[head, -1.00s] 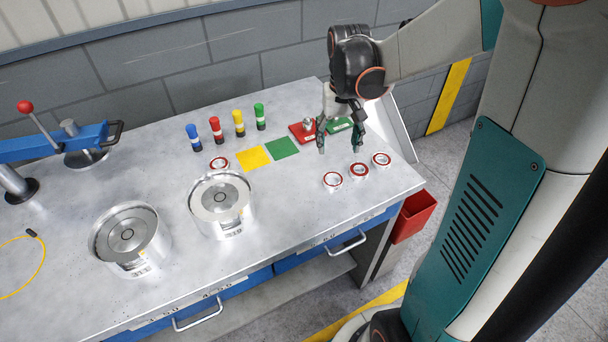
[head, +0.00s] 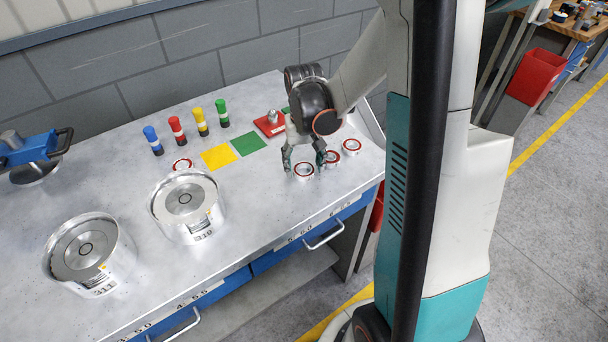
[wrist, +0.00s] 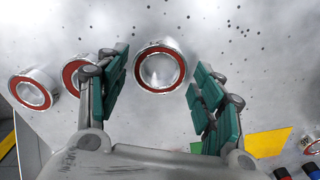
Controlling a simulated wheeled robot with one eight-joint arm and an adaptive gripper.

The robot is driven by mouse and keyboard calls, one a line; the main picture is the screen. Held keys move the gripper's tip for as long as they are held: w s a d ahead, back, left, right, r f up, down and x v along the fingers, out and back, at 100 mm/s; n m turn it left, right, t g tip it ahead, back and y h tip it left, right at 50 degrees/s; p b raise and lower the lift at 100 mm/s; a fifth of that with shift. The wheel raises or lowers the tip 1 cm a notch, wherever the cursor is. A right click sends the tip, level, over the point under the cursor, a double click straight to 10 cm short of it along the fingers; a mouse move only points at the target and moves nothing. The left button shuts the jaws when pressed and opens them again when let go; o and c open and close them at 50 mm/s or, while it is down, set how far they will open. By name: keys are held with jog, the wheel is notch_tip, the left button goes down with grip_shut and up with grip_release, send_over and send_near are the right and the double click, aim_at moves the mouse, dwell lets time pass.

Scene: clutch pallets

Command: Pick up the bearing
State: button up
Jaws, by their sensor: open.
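A row of ring-shaped bearings with red seals lies at the right of the workbench. The leftmost bearing (head: 304,171) is between or just below my gripper's fingers. My gripper (head: 304,162) is open, pointing down, with nothing held. In the wrist view, that bearing (wrist: 137,72) lies between the fingertips of my gripper (wrist: 158,75), with a gap on the right side. The middle bearing (head: 330,160) is partly hidden behind a finger; it also shows in the wrist view (wrist: 70,74). The third bearing (head: 351,146) lies farther right. Another bearing (head: 182,165) lies near the yellow square.
Two metal clutch housings (head: 160,212) (head: 52,265) stand left on the workbench (head: 245,215). Several coloured cylinders (head: 200,122) stand at the back. The bench middle is clear.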

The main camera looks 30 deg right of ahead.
jog(key=shift+f, duration=0.5)
jog(key=c, duration=1)
jog(key=shift+o, duration=0.2)
jog(key=shift+r, duration=0.2)
